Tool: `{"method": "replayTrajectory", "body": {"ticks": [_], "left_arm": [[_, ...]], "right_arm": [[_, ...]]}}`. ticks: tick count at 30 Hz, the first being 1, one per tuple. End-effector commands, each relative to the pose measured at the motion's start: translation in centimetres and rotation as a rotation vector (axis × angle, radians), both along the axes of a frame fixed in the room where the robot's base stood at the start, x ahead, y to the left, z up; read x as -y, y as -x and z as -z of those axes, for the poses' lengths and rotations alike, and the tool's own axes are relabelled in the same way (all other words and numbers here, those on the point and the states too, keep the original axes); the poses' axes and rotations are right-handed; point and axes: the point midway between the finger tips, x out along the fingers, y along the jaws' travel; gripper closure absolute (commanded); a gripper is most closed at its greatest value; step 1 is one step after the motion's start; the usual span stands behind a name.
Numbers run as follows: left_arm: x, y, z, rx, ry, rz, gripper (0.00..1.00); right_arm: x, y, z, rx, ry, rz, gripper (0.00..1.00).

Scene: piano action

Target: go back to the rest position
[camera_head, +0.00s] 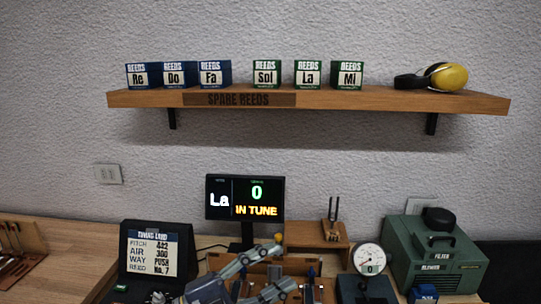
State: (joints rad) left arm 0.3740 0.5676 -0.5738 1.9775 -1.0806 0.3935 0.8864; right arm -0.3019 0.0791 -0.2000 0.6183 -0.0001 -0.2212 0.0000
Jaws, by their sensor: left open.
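My left gripper (283,267) is at the bottom centre, with its two grey-green fingers spread apart and nothing seen between them. It reaches in from the lower left, in front of a wooden bench fixture (312,270), and covers part of it. I cannot tell whether it touches the fixture. My right gripper is not in view.
A tuning card stand (153,256) is at left. A dial gauge (369,258) and green blower (437,254) are at right. A wall shelf (340,104) holds several reed boxes and earmuffs.

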Motion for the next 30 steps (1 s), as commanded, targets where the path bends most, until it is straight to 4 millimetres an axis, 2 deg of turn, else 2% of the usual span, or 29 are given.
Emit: {"method": "replayTrajectory", "body": {"ticks": [3,5,7,11,14,17,18,22,24,27,30], "left_arm": [[-2.9,-1.5,-1.5,-0.079,0.207,-0.196,0.51],[-4.9,-2.5,-1.4,-0.133,0.289,-0.306,0.51],[-7.6,-3.4,-0.4,-0.213,0.367,-0.439,0.51],[-12.7,-4.0,3.7,-0.402,0.456,-0.688,0.51],[-16.2,-3.2,8.4,-0.581,0.474,-0.868,0.51],[-19.0,-0.8,13.8,-0.783,0.450,-1.029,0.51],[-19.9,0.6,16.2,-0.871,0.429,-1.087,0.51],[-21.5,6.3,22.8,-1.153,0.324,-1.225,0.51],[-21.8,9.5,25.5,-1.287,0.259,-1.268,0.51],[-21.8,14.0,28.3,-1.453,0.166,-1.301,0.51],[-21.5,18.1,30.1,-1.592,0.078,-1.309,0.51]], "right_arm": [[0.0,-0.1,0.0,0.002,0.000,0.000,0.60],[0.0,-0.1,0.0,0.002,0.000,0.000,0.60],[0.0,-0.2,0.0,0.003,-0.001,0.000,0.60],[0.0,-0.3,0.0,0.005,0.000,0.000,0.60],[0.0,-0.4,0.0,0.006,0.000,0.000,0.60],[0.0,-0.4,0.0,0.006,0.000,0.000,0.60],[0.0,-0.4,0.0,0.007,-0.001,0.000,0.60],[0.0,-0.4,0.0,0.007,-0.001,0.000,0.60],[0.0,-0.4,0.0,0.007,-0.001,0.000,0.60],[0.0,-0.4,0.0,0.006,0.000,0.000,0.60],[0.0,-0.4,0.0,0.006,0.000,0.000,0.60]]}}
